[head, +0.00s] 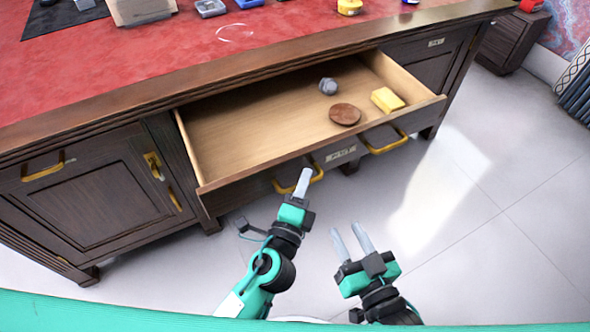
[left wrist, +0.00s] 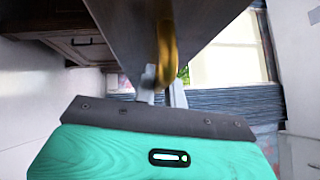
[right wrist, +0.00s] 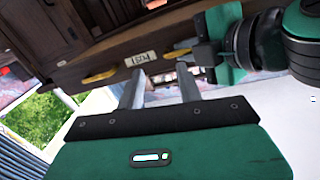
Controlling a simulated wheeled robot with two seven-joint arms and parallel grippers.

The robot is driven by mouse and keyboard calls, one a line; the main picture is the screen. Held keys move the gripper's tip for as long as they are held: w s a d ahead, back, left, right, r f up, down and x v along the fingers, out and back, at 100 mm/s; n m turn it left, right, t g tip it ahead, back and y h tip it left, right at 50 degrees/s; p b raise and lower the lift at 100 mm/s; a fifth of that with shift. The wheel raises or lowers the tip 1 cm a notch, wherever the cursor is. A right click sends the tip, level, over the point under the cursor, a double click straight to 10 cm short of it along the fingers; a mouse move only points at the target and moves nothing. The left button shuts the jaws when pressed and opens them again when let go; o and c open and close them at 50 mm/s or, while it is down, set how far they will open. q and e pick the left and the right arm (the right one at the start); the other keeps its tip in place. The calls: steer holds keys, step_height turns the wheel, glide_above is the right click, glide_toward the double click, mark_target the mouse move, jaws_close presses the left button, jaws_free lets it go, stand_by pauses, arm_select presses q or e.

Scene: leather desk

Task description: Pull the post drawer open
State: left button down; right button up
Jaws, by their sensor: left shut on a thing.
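The post drawer (head: 235,190) stands pulled out of the dark wooden desk, its pale inside showing. Its front has two brass handles and a label plate that reads POST in the right wrist view (right wrist: 140,58). My left gripper (head: 303,174) is at the left brass handle (head: 318,174). In the left wrist view its fingers (left wrist: 163,88) are shut on that brass handle (left wrist: 167,45). My right gripper (head: 349,235) is open and empty, below and in front of the drawer, apart from the right brass handle (head: 388,144).
Inside the drawer lie a grey lump (head: 328,86), a brown round disc (head: 345,114) and a yellow block (head: 388,100). A cabinet door (head: 95,185) with brass fittings is at left. The red desk top (head: 150,75) holds several small things. Floor (head: 470,210) at right is clear.

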arm_select(q)
steer(key=shift+s+d, duration=0.2)
steer(key=shift+s, duration=0.2)
arm_select(e)
steer(key=shift+w+d+r+t, duration=0.1)
steer(key=shift+w+r+t, duration=0.2)
steer(key=shift+r, duration=0.2)
arm_select(q)
steer(key=c, duration=1.5)
jaws_free()
